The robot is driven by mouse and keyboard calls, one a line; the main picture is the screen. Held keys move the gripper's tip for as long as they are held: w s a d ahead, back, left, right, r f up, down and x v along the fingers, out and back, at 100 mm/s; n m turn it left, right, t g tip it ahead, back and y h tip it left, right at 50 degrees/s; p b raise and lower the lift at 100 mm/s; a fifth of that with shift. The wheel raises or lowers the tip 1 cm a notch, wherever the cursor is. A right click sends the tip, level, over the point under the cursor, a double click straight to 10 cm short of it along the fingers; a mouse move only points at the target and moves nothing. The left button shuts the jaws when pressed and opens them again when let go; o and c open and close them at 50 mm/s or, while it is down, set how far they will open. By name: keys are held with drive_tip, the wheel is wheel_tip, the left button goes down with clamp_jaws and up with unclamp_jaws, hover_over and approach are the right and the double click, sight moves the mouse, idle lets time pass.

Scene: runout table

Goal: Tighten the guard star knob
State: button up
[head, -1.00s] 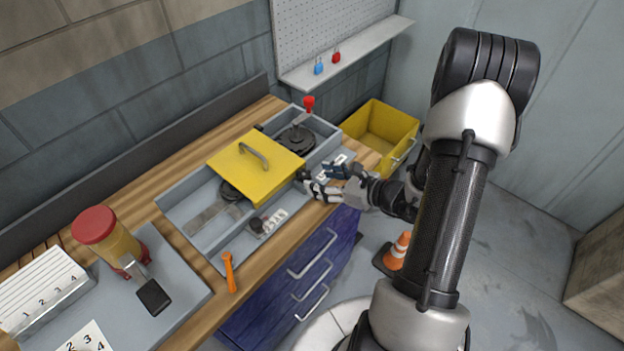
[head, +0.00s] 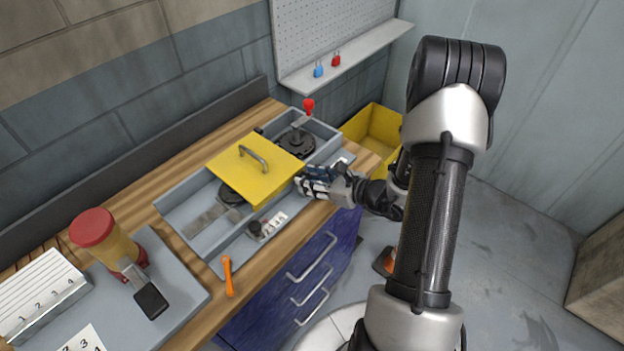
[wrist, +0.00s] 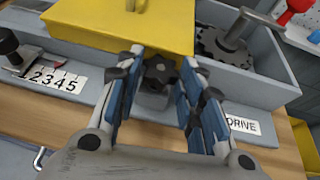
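The guard is a yellow cover (head: 255,170) with a handle, lying over the grey trough; its front part also shows in the wrist view (wrist: 110,28). The dark star knob (wrist: 160,72) sits at the guard's front edge. My gripper (wrist: 163,80) is open, with one blue-padded finger on each side of the knob. I cannot tell whether either pad touches it. In the head view my gripper (head: 312,182) is at the guard's front right corner and hides the knob.
A dark round drive part (head: 297,140) and a lever with a red knob (head: 308,105) stand right of the guard. A DRIVE label (wrist: 243,125) is on the trough's front. An orange-handled tool (head: 228,275) lies at the front edge. A yellow bin (head: 375,135) stands beyond the bench end.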

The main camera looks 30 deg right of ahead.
drive_tip(key=c, duration=0.5)
drive_tip(key=m+h+b, duration=0.1)
drive_tip(key=a+m+t+h+b, duration=0.1)
drive_tip(key=b, duration=0.1)
drive_tip(key=shift+f+h, duration=0.1)
drive_tip(key=shift+h, duration=0.2)
drive_tip(key=shift+s+a+m+h+b, duration=0.1)
drive_tip(key=shift+m+h+b, duration=0.85)
drive_tip(key=shift+m+h, duration=0.45)
drive_tip(key=o, duration=1.1)
wheel_tip(320, 180, up, 10)
drive_tip(key=shift+r, duration=0.15)
